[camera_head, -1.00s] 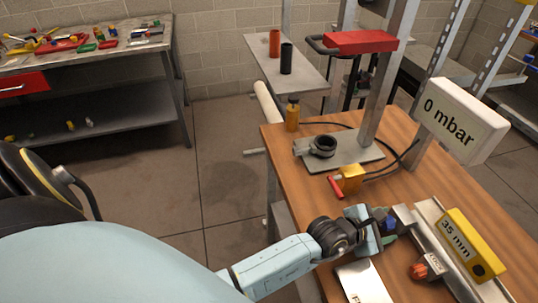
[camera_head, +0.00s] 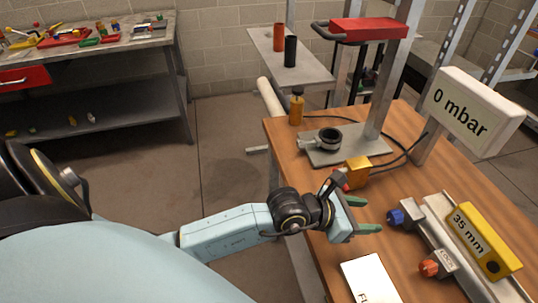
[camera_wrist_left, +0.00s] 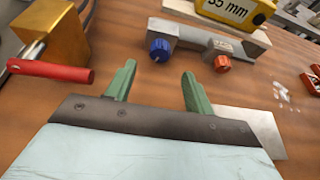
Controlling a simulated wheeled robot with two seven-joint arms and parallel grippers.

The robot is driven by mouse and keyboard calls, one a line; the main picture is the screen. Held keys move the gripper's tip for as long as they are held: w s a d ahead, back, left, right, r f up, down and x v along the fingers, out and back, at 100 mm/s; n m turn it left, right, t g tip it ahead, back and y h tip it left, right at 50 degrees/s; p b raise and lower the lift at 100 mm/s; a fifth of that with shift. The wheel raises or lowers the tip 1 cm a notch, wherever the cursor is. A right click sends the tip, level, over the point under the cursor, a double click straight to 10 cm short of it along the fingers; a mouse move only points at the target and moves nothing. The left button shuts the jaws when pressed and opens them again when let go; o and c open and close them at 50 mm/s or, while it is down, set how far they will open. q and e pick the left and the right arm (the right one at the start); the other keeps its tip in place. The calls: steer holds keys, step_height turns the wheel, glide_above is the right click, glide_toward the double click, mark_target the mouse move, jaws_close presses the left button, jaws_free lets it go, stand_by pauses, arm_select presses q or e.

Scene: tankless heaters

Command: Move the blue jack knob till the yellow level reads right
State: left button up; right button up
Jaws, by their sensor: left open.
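The blue jack knob (camera_head: 396,217) sits on the end of a grey metal rail on the wooden bench; it also shows in the left wrist view (camera_wrist_left: 160,49). The yellow level (camera_head: 474,232) lies on the rail assembly behind it and reads 35 mm. My left gripper (camera_head: 371,215) is open and empty. Its green fingers point toward the blue knob, with a gap between them and the knob. In the left wrist view the knob stands beyond the fingertips (camera_wrist_left: 158,80), between them. My right gripper is not in view.
An orange-red knob (camera_head: 430,268) is on the same assembly. A yellow block with a red lever (camera_head: 357,172) stands close to the gripper. A white display (camera_head: 474,112) reads 0 mbar. A white card (camera_head: 370,279) lies in front.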

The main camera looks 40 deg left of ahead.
arm_select(q)
steer(key=v, duration=0.4)
steer(key=shift+s+r, duration=0.35)
step_height(320, 180, up, 8)
steer(key=n+t+h, duration=0.2)
steer(key=n+t, duration=0.4)
steer(key=n, duration=0.4)
steer(key=a+f+n+t+y, duration=0.1)
steer(key=a+n+t+y, duration=0.2)
steer(key=a+n+y, duration=1)
steer(key=s+f+n+g, duration=0.2)
steer(key=f+n+g, duration=0.1)
steer(key=f, duration=0.6)
steer(key=s+a+f+n+g, duration=0.1)
steer(key=s+f+n+g, duration=0.2)
steer(key=f+n, duration=0.3)
steer(key=s+a+f+n+g, duration=0.1)
steer(key=s+f+n+g, duration=0.2)
steer(key=f, duration=1.1)
steer(key=shift+n+g+p, duration=0.4)
steer(key=shift+n+g, duration=0.4)
steer(key=shift+f, duration=0.15)
